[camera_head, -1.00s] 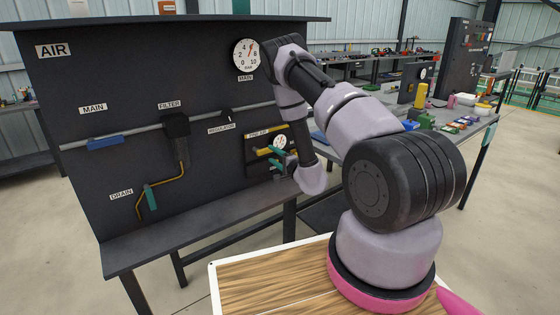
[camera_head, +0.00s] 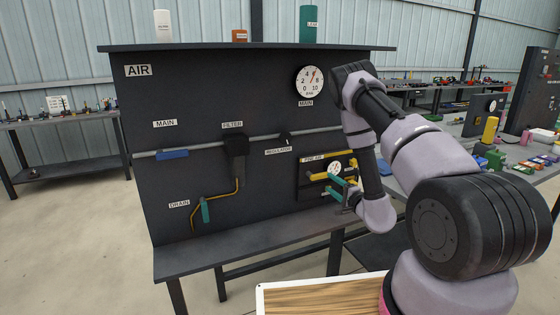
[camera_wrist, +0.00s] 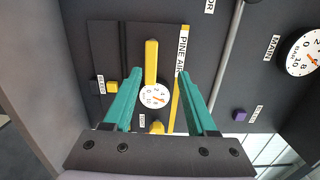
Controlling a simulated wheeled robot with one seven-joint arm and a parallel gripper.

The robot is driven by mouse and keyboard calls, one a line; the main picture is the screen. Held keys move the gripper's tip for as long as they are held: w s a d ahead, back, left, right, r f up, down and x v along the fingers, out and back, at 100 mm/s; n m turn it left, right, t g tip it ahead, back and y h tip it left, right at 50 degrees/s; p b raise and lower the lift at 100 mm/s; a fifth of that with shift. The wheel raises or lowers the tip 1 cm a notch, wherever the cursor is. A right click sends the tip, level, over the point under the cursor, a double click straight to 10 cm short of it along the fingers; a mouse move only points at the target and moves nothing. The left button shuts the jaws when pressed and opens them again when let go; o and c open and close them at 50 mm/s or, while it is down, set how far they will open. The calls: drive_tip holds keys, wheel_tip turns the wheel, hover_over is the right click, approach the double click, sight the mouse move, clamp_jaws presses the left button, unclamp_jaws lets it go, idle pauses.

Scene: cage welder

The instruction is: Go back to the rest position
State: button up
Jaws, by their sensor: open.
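My gripper (camera_head: 342,189) has teal fingers and hangs in front of the small PINE AIR panel (camera_head: 309,188) on the dark air board. In the wrist view my gripper (camera_wrist: 159,77) is open and empty, its two fingers apart. Between them show a yellow bar (camera_wrist: 151,62) and a small round gauge (camera_wrist: 155,95). The fingers look short of the panel face; I cannot tell the exact gap. My arm is bent, reaching out over the bench to the board.
The air board (camera_head: 215,95) carries a large MAIN gauge (camera_head: 310,81), a blue handle (camera_head: 172,155), a filter (camera_head: 236,146) and a teal drain handle (camera_head: 205,210). A bench with colored parts stands at right (camera_head: 525,176). Open floor lies at left (camera_head: 80,230).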

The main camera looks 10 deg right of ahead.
drive_tip(key=s+a+r+n+g+y, duration=0.1)
drive_tip(key=a+r+n+g+y, duration=0.2)
drive_tip(key=a+r, duration=0.4)
drive_tip(key=s+a+r+g+y, duration=0.15)
drive_tip(key=a+r+y, duration=0.35)
drive_tip(key=r, duration=0.5)
drive_tip(key=s+a+r+n+g+y, duration=0.2)
drive_tip(key=s+a+r+n+g, duration=0.4)
drive_tip(key=s+r+g, duration=0.5)
drive_tip(key=s+d+r+n+g+h, duration=0.1)
drive_tip(key=s+d+r+h, duration=0.1)
drive_tip(key=s+h, duration=0.35)
drive_tip(key=s+d+r+n+g+h, duration=0.1)
drive_tip(key=s+d+r+h, duration=0.1)
drive_tip(key=s, duration=0.6)
drive_tip(key=s+d+r+t+h, duration=0.2)
drive_tip(key=d+r+t+h, duration=0.1)
drive_tip(key=d+t, duration=0.1)
drive_tip(key=s+d+r+m+t+h, duration=0.1)
drive_tip(key=s+d+r+t+h, duration=0.1)
drive_tip(key=d, duration=0.4)
drive_tip(key=shift+d+r+t+h, duration=0.25)
drive_tip(key=shift+r+t+h, duration=0.35)
drive_tip(key=shift+t+h, duration=0.35)
